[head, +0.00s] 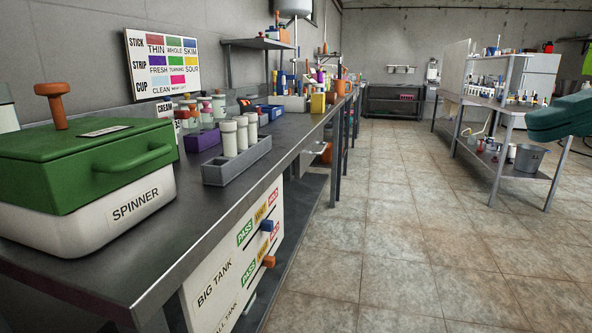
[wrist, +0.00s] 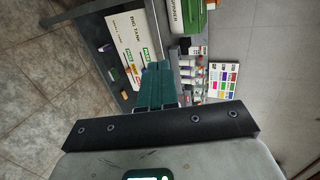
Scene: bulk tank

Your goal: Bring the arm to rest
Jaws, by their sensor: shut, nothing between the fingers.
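My gripper (wrist: 157,85) shows in the wrist view, its teal fingers together with nothing between them. The fingers point toward the steel bench, which appears sideways in that view, and they hide part of it. I see no contact with the bench, but the gap is hard to judge.
The steel bench (head: 185,215) runs along the left with a green-lidded spinner (head: 85,180), a grey rack (head: 238,162) of white tubes and a sign (head: 163,62). Below is a panel (head: 235,270) with blue and orange knobs. A shelf table (head: 500,105) stands right. The floor (head: 400,230) between is clear.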

